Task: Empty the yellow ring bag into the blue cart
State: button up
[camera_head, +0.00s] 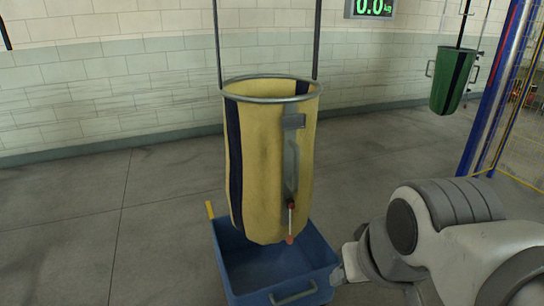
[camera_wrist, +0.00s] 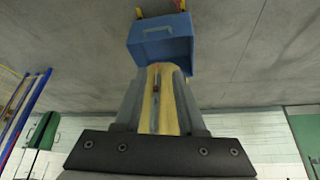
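The yellow ring bag (camera_head: 265,160) hangs upright from two dark rods by a metal ring at its open top. It has dark vertical stripes, a grey handle strip (camera_head: 291,165) on its right side and a red-ended pull (camera_head: 290,220) near the bottom. The blue cart (camera_head: 310,265) stands on the floor under the bag; its inside looks empty where visible. My gripper (camera_wrist: 162,80) has its fingers apart, with the yellow bag (camera_wrist: 158,112) and red pull (camera_wrist: 157,82) showing between them, apparently beyond the fingertips. In the head view my wrist is right of the cart; the fingers are not clear.
A green bag (camera_head: 449,80) hangs at the back right, near a blue post (camera_head: 490,90) with yellow mesh. A display (camera_head: 372,8) on the brick wall reads 0.0 kg. The floor at left is clear.

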grip_shut()
dwell(1.4)
